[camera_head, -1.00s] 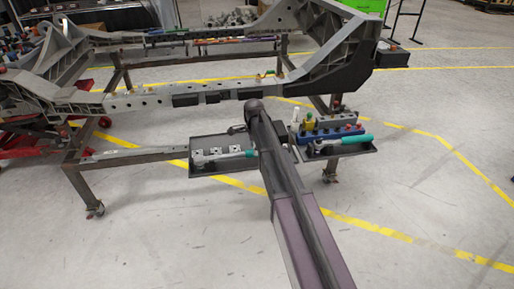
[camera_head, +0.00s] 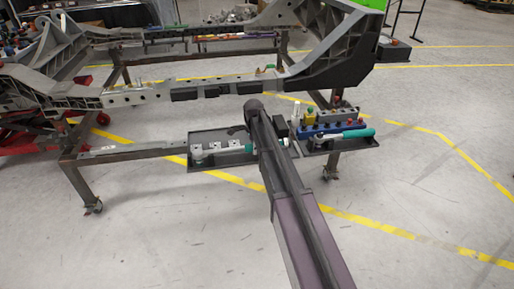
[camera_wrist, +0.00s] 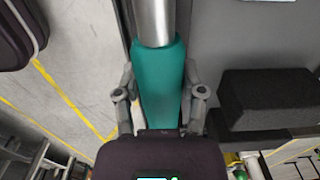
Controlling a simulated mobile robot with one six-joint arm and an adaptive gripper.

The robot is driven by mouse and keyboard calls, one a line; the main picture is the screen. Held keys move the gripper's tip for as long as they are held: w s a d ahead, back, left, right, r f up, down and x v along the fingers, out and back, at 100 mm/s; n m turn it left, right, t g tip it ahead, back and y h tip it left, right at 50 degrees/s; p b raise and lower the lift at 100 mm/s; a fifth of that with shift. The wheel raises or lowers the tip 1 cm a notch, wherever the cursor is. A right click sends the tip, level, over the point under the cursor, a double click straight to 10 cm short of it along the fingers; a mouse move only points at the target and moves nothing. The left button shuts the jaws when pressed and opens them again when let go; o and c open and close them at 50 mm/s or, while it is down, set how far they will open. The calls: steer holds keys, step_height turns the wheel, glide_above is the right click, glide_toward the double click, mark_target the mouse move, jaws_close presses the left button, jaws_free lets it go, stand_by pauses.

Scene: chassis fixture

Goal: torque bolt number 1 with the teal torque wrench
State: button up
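In the wrist view a teal handle (camera_wrist: 160,85) with a bright metal shaft lies between the fingers of my gripper (camera_wrist: 160,75). Both fingers sit against its sides, with no clear gap. In the head view a teal-handled wrench (camera_head: 225,150) lies along the left tray (camera_head: 205,163), its handle end beside my arm, which hides my gripper. A second teal-handled tool (camera_head: 357,134) lies in the right tray (camera_head: 345,151). The grey chassis (camera_head: 150,95) stands behind; bolt number 1 cannot be made out on it.
A black block (camera_wrist: 265,100) is right of the handle in the wrist view. A blue rack (camera_head: 325,130) with coloured knobs stands behind the right tray. A steel fixture leg (camera_head: 80,185) stands at left. The floor in front is clear.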

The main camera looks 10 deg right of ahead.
jaws_close()
steer(key=shift+r, duration=0.2)
steer(key=shift+r+p, duration=3.3)
steer(key=shift+p, duration=0.2)
steer(key=shift+f, duration=0.1)
